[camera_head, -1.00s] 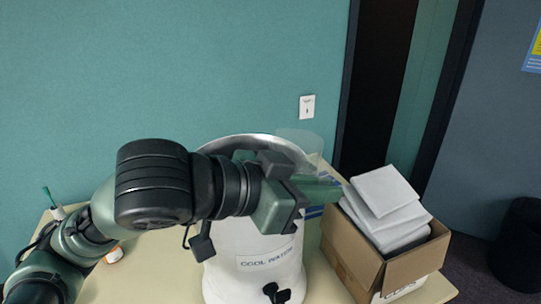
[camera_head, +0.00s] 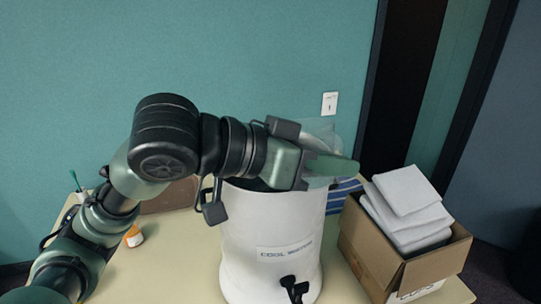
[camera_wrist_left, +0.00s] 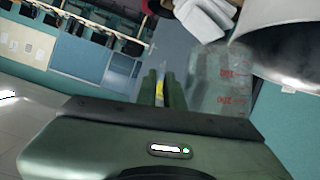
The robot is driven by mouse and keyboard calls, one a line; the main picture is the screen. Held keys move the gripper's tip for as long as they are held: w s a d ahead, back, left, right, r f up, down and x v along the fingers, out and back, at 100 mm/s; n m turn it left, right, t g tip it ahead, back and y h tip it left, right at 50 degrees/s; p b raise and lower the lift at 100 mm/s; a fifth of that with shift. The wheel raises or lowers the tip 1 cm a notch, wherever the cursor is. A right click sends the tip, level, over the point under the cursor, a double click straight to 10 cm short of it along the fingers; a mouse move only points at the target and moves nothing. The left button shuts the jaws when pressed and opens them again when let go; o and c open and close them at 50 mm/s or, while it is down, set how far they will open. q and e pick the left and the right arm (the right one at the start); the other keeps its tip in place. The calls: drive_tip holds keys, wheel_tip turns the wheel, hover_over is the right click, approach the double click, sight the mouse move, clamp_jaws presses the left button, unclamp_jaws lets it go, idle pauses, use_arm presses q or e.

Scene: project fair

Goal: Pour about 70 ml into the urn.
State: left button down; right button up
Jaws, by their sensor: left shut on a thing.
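The urn (camera_head: 272,225) is a tall white container with a "COOL WATER" label and a black tap low on its front. It stands on the table. My left gripper (camera_head: 335,164) is above the urn's top right part, shut on a clear jug (camera_head: 321,129). The arm and gripper cover much of the urn's opening. In the left wrist view the jug (camera_wrist_left: 222,88) shows red markings, beside the gripper's fingers (camera_wrist_left: 161,90); a pale curved rim and dark inside, seemingly the urn's (camera_wrist_left: 272,22), are at the top right. I cannot tell the jug's liquid level. My right gripper is not in view.
An open cardboard box (camera_head: 367,247) with white folded packs (camera_head: 406,193) stands close right of the urn. A small orange-and-white bottle (camera_head: 134,237) is on the table (camera_head: 190,262) at the left. A teal wall is behind.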

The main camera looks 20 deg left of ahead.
sight(333, 128)
use_arm(q)
drive_tip(key=shift+w+a+r+n+g+h, duration=0.15)
drive_tip(key=shift+w+a+r+n+h, duration=0.1)
drive_tip(key=shift+w+a+r+n, duration=0.25)
drive_tip(key=shift+w+a+r+n+g+h, duration=0.15)
drive_tip(key=shift+w+a+r+n+h, duration=0.1)
drive_tip(key=shift+w+r+n, duration=0.25)
drive_tip(key=shift+w+a+r+n+h+b, duration=0.15)
drive_tip(key=shift+w+a+n+h+b, duration=0.4)
drive_tip(key=shift+b, duration=0.7)
drive_tip(key=shift+w+a+r+n+g+h+b, duration=0.15)
drive_tip(key=shift+w+a+n+g+h+b, duration=0.15)
drive_tip(key=shift+a+n, duration=0.2)
drive_tip(key=shift+w+a+r+n, duration=0.1)
drive_tip(key=shift+a+r+n, duration=0.05)
drive_tip(key=shift+r+n, duration=0.35)
drive_tip(key=shift+w+a+r+n+h, duration=0.25)
drive_tip(key=shift+r+h, duration=0.1)
drive_tip(key=shift+r, duration=0.15)
drive_tip(key=shift+w, duration=0.1)
drive_tip(key=shift+w+a+f+n+b, duration=0.1)
drive_tip(key=shift+a+n+b, duration=0.05)
drive_tip(key=shift+n+b, duration=0.35)
drive_tip(key=shift+w+a, duration=0.1)
